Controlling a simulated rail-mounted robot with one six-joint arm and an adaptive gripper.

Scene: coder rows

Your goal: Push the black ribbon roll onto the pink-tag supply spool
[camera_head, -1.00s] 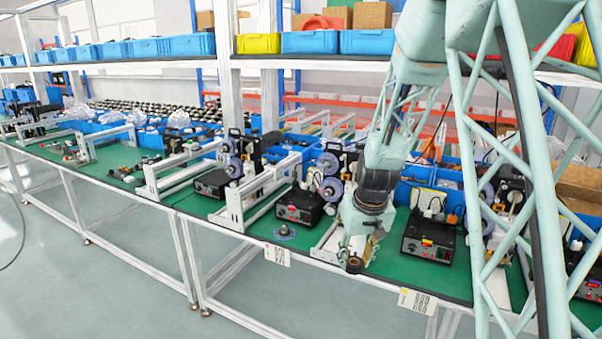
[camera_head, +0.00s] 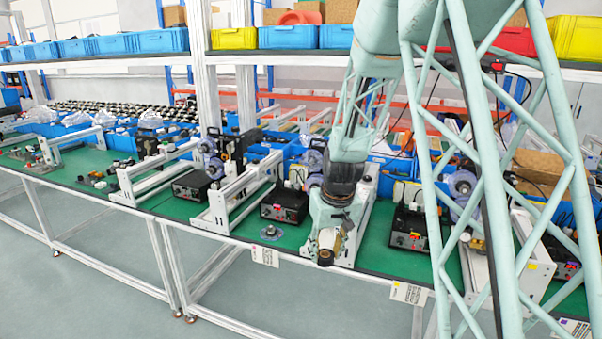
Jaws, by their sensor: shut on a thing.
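My gripper (camera_head: 327,247) hangs at the bench's front edge, right of centre, shut on a small dark ring-shaped roll (camera_head: 325,258), which looks like the black ribbon roll. The roll is held out at the front edge, apart from any spool. A label card with a small pink mark (camera_head: 264,256) hangs on the bench edge to the left of my gripper. Several pale purple spools (camera_head: 215,167) sit on white-framed machines behind. I cannot tell which one is the pink-tag supply spool. My wrist and forearm hide part of the machine behind the gripper.
A flat disc on a base (camera_head: 270,232) lies on the green bench top left of my gripper. Black control boxes (camera_head: 284,206) and white frames (camera_head: 238,200) crowd the bench. A yellow-marked card (camera_head: 408,293) hangs to the right. A shelf with blue bins (camera_head: 290,37) runs above.

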